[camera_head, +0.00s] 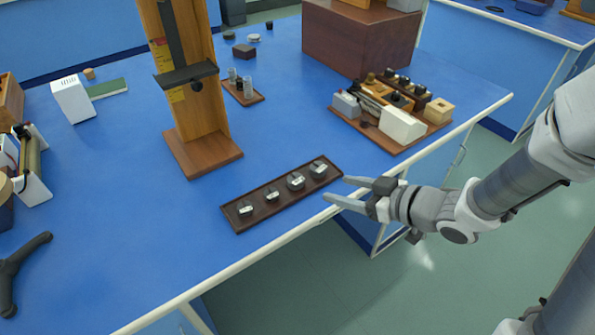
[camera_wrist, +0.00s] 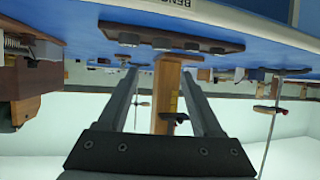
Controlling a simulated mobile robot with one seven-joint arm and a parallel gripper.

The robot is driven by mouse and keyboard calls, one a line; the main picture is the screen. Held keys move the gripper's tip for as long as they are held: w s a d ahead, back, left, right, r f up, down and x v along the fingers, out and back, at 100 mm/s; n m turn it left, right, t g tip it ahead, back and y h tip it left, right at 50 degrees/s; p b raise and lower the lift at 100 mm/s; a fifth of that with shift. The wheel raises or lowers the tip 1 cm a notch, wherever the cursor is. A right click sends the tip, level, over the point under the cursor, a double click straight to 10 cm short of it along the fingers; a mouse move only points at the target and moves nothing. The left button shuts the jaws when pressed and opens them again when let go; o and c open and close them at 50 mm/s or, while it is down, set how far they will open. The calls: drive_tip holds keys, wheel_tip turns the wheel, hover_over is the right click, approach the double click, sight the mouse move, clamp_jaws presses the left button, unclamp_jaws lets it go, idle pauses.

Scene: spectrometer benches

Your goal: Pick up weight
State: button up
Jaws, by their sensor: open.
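Several dark slotted weights stand in a row in a long brown wooden tray (camera_head: 232,217) near the bench's front edge. The rightmost weight (camera_head: 319,169) is closest to my gripper; the leftmost weight (camera_head: 245,209) is at the tray's other end. My gripper (camera_head: 337,190) is open and empty, just right of the tray's right end, with its fingers pointing left towards it. In the wrist view, which is upside down, the tray (camera_wrist: 170,26) and its weights lie beyond my open fingers (camera_wrist: 160,76). Neither finger appears to touch a weight.
A tall wooden stand (camera_head: 205,152) rises behind the tray. A wooden board with a white device (camera_head: 403,126) lies to the right. A small tray with glass cylinders (camera_head: 246,96) is farther back.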

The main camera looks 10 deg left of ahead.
drive_tip(key=b, duration=0.3)
approach(298, 180)
drive_tip(key=x, duration=0.4)
drive_tip(key=shift+w+f, duration=0.1)
drive_tip(key=shift+w, duration=0.05)
drive_tip(key=b+x, duration=0.2)
drive_tip(key=x, duration=0.3)
drive_tip(key=shift+a, duration=0.15)
clamp_jaws()
